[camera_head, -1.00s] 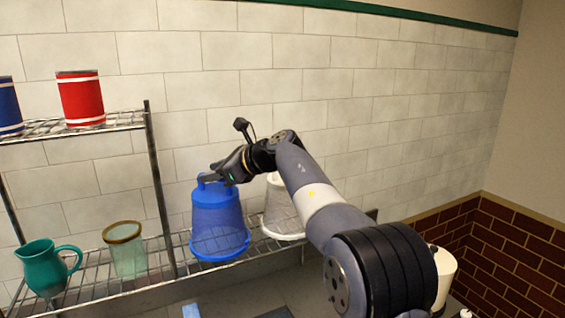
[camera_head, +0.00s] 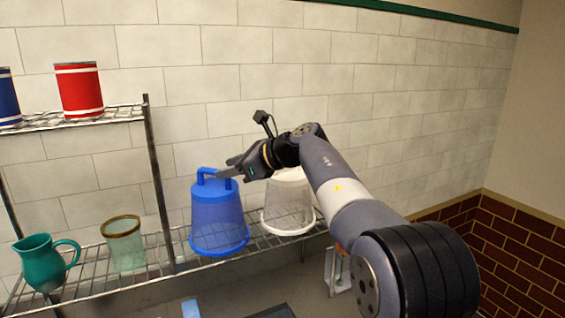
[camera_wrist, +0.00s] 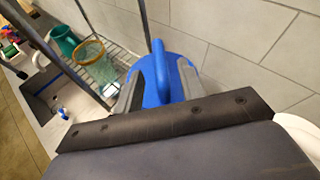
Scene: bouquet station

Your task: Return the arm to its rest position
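My gripper (camera_head: 222,172) is at the right side of the handle of a blue bucket (camera_head: 218,215). The bucket stands upside down on the wire shelf, wide rim down and handle on top. In the wrist view my gripper (camera_wrist: 158,90) has its two fingers apart, with the blue handle (camera_wrist: 161,68) showing between and beyond them. The gripper holds nothing that I can see. My arm reaches in from the lower right.
A white bucket (camera_head: 287,205) stands just right of the blue one, partly behind my arm. A green pitcher (camera_head: 45,262) and a glass vase (camera_head: 125,245) stand to the left. Red (camera_head: 79,90) and blue (camera_head: 8,98) canisters sit on the upper shelf. A tiled wall is behind.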

